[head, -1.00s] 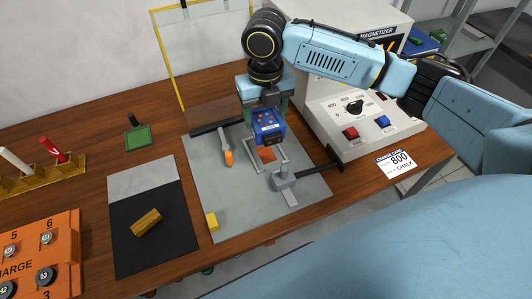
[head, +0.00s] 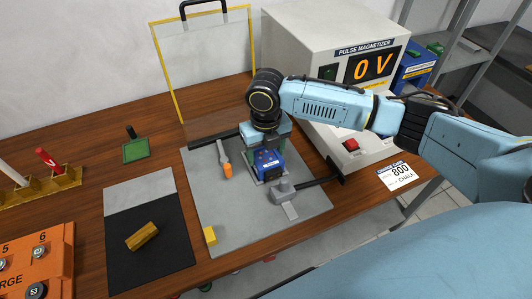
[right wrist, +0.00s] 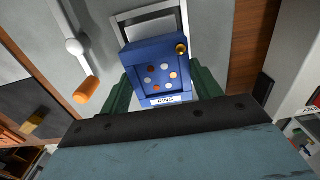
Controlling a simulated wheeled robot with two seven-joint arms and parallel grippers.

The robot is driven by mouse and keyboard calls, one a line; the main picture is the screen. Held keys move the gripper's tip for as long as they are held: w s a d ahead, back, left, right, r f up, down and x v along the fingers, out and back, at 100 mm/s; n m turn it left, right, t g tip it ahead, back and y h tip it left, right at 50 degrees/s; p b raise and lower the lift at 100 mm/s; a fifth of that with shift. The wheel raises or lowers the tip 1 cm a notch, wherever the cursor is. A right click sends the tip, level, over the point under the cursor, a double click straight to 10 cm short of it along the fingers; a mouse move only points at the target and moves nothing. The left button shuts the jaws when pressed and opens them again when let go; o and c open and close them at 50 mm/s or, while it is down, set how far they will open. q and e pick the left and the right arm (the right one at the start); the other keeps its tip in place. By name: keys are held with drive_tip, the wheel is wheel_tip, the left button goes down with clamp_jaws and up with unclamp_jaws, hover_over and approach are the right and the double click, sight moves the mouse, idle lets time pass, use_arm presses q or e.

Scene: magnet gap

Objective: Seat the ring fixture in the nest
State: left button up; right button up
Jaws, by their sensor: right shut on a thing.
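The ring fixture is a blue block (head: 270,163) with a dotted face. In the right wrist view the fixture (right wrist: 155,70) shows a brass knob at one corner and a label at its near edge. My right gripper (head: 265,150) is shut on it, with green fingers at its two sides. The nest, a pale frame (right wrist: 126,30) on the grey plate (head: 215,215), shows beyond the fixture's far edge in the wrist view. The fixture is at the nest and covers most of it. I cannot tell whether it is fully down. My left gripper is not in view.
An orange-tipped lever (head: 226,166) stands left of the fixture, and a grey clamp (head: 284,191) lies close at its front right. The pulse magnetizer (head: 300,55) behind reads 0 V. A brass-coloured block (head: 142,236) lies on a dark mat.

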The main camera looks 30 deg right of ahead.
sight(265, 156)
drive_tip(key=o, duration=1.1)
drive_tip(key=shift+s+f, duration=0.15)
drive_tip(key=shift+f, duration=0.2)
drive_tip(key=o, duration=0.4)
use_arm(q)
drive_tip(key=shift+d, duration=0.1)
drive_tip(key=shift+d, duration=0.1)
use_arm(e)
drive_tip(key=shift+r, duration=0.1)
drive_tip(key=shift+r, duration=0.2)
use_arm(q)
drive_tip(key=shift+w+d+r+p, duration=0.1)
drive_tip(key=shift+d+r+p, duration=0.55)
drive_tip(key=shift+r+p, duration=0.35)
use_arm(e)
wheel_tip(265, 156, up, 12)
drive_tip(key=shift+f, duration=0.15)
